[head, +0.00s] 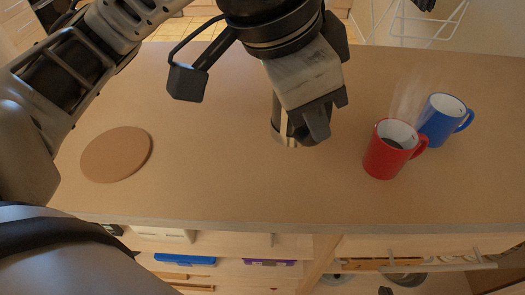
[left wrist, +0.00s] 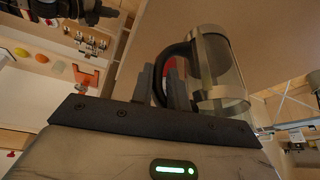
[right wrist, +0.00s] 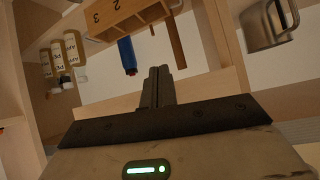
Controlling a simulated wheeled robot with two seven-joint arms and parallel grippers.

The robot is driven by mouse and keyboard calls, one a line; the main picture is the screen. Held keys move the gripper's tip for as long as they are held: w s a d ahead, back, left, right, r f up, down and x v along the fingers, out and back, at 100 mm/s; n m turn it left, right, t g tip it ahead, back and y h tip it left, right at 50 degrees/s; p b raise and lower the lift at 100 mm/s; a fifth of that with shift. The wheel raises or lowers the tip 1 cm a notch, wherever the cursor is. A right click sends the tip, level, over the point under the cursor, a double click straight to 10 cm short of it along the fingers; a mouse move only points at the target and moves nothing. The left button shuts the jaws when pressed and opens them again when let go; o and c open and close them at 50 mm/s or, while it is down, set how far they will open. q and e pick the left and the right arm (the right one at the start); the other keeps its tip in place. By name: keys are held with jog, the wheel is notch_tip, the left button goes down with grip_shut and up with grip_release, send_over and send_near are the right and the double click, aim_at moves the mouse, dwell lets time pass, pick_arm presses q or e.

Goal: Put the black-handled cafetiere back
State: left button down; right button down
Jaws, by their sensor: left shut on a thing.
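The cafetiere has a clear glass body with metal bands (left wrist: 222,68) and a black handle (left wrist: 158,85). In the head view only a strip of the cafetiere (head: 279,122) shows behind my left gripper (head: 312,128). My left gripper is shut on its black handle, and its fingers show in the left wrist view (left wrist: 162,88). I cannot tell whether the cafetiere's base touches the tabletop. My right gripper (right wrist: 157,88) has its fingers together with nothing between them, away from the cafetiere.
A round cork mat (head: 117,155) lies bare on the left of the table (head: 220,180). A red mug (head: 390,150) with dark liquid and a blue mug (head: 440,122) stand at the right, with steam. The table between mat and gripper is clear. A metal jug (right wrist: 262,28) shows near my right gripper.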

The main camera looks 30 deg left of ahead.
pick_arm(q)
jog(key=w+a+f+m+g+b, duration=0.1)
jog(key=w+a+f+m+b, duration=0.2)
jog(key=a+f, duration=0.7)
jog(key=shift+w+f+h+b, duration=0.4)
jog(key=shift+w+f+b, duration=0.4)
jog(key=shift+b, duration=0.25)
pick_arm(e)
jog(key=shift+w+a+f+m+t+y, duration=0.15)
jog(key=shift+w+a+f, duration=0.1)
jog(key=shift+f, duration=0.15)
jog(key=shift+w+a+f+m+t+y, duration=0.15)
jog(key=shift+w+f, duration=0.1)
jog(key=shift+f, duration=0.15)
pick_arm(q)
jog(key=shift+f, duration=0.15)
jog(key=c, duration=1.7)
grip_release()
jog(key=shift+s+f, duration=0.1)
jog(key=o, duration=0.3)
jog(key=shift+o, duration=0.2)
